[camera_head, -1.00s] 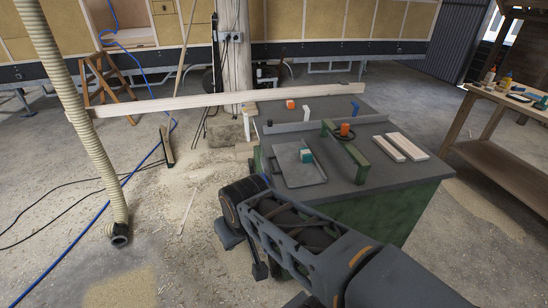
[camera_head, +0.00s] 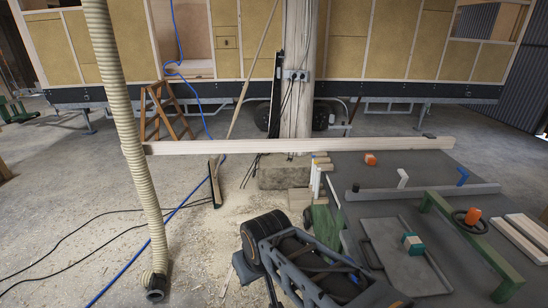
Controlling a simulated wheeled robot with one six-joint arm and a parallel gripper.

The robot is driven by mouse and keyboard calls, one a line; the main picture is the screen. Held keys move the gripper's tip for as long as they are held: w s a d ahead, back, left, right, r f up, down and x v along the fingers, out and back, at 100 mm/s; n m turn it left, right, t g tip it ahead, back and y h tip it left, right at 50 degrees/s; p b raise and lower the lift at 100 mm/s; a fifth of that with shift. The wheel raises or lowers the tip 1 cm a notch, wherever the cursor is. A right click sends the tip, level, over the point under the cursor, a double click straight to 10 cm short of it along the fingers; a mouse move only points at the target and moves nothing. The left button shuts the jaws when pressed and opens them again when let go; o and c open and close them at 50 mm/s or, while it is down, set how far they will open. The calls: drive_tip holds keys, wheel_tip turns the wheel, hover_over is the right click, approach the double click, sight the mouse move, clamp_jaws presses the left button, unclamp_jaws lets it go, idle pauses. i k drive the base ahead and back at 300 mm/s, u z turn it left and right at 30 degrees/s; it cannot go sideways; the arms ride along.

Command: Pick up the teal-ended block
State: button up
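The teal-ended block (camera_head: 413,244) is small, with teal on its end faces and a paler, brownish middle. It sits on a flat grey metal tray (camera_head: 428,279) with a handle, on the dark-topped bench (camera_head: 374,168) at the right. My arm reaches in from the bottom of the picture, left of the tray and apart from the block. I cannot make out my gripper's fingers in this view.
A green bar frame (camera_head: 473,251) stands right of the tray, beside an orange block (camera_head: 473,216) and pale planks (camera_head: 520,240). A grey rail (camera_head: 425,191) lies behind the tray. A long beam (camera_head: 290,146) crosses the back. A hose (camera_head: 128,145) hangs at left.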

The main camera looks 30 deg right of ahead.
sight(413, 245)
drive_tip(key=i, duration=2.8)
drive_tip(key=z, duration=4.3)
drive_tip(key=i, duration=1)
